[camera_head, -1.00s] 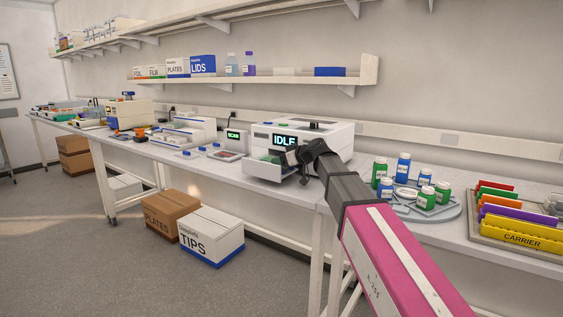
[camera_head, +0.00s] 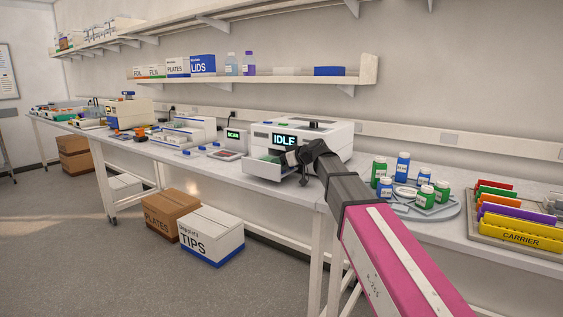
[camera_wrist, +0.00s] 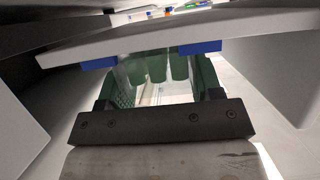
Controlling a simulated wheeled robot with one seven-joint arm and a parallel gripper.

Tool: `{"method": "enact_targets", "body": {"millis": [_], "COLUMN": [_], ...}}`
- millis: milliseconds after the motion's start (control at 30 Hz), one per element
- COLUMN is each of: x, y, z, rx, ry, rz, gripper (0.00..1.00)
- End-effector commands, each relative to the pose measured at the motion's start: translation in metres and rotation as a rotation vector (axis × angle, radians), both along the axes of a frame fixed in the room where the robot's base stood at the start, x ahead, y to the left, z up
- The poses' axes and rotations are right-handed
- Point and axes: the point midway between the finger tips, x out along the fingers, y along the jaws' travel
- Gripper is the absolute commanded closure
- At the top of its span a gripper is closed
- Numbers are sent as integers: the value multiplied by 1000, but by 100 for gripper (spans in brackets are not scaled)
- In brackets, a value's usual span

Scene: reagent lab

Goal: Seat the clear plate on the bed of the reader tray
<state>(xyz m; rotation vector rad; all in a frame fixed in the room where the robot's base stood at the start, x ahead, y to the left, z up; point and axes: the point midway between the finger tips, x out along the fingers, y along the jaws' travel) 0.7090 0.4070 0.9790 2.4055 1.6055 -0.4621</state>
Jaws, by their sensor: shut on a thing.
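The reader (camera_head: 318,133) is a white box with an IDLE display on the bench. Its tray (camera_head: 266,171) is drawn out at the front, with something green in it. My gripper (camera_head: 290,160) is over the right part of the tray. In the wrist view, my gripper (camera_wrist: 160,92) is shut on the clear plate (camera_wrist: 155,70), a see-through piece between the fingers. Green surfaces show around and through it. A pale edge with two blue blocks crosses above. Whether the plate touches the tray bed cannot be told; my arm and gripper hide much of it.
A small SCAN screen (camera_head: 233,140) and a flat device (camera_head: 225,154) stand left of the reader. To the right are a round grey tray (camera_head: 449,213) with green and blue bottles, and a CARRIER rack (camera_head: 515,238) of coloured plates. A shelf (camera_head: 270,82) runs above.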

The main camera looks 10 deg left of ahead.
Motion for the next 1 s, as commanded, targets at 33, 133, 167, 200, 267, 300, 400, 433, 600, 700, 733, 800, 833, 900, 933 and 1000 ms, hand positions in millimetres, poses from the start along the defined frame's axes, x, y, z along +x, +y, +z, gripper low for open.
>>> {"method": "enact_targets", "body": {"millis": [33, 133, 167, 200, 267, 300, 400, 433, 600, 700, 733, 800, 833, 900, 933, 1000], "x": [-3, -4, -4, -4, -5, -5, -5, -6, -6, -7, -7, -7, -7, -7, -7, -7], "y": [-1, -1, -1, -1, -1, -1, -1, -1, -2, -2, -2, -2, -2, -2, -2, -2], "z": [-13, -14, -15, -15, -15, -15, -15, -15, -15, -16, -15, -15, -14, -13, -12, -9], "rx": [-16, -17, -17, -17, -17, -18, -18, -18, -17, -17, -17, -17, -17, -17, -17, -16], "ry": [6, 7, 6, 6, 6, 7, 7, 7, 8, 8, 8, 9, 9, 9, 10, 10], "rz": [4, 5, 6, 6, 7, 7, 8, 8, 7, 7, 7, 7, 7, 7, 6, 7], "gripper": [64, 64, 64, 64, 64, 64, 31, 21, 11, 11, 11, 11, 11, 11, 11, 11]}}
